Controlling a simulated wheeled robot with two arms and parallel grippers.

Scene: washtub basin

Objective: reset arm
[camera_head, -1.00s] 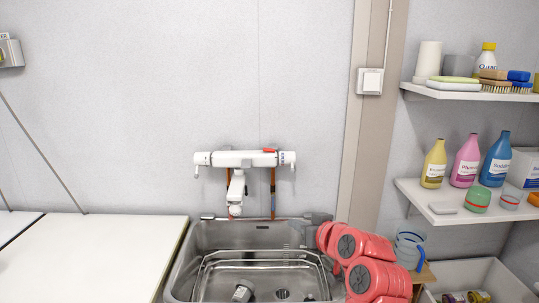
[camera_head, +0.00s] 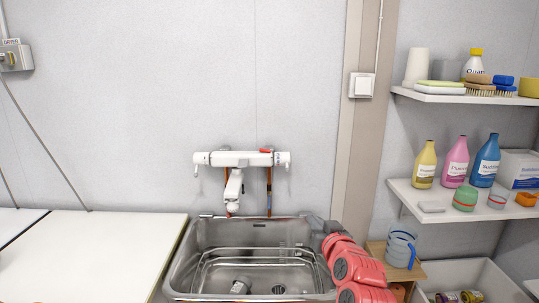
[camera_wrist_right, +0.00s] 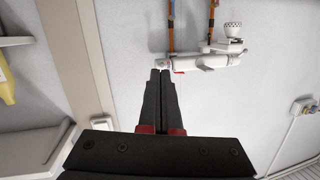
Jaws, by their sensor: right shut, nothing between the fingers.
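My red right arm (camera_head: 358,268) rises from the bottom edge of the head view, over the right side of the steel sink. Its dark gripper is small and partly hidden there, near the sink's back right corner. In the right wrist view my right gripper (camera_wrist_right: 160,74) has its two black fingers together with nothing between them. Its tips point toward the wall, near the white tap. My left arm and gripper are not in view.
The sink (camera_head: 180,270) holds a small can (camera_head: 240,286). The white tap (camera_head: 240,159) is on the wall above. A white counter (camera_head: 90,250) is at left. A jug (camera_head: 400,247) stands close to my arm. Shelves with bottles (camera_head: 425,165) are at right.

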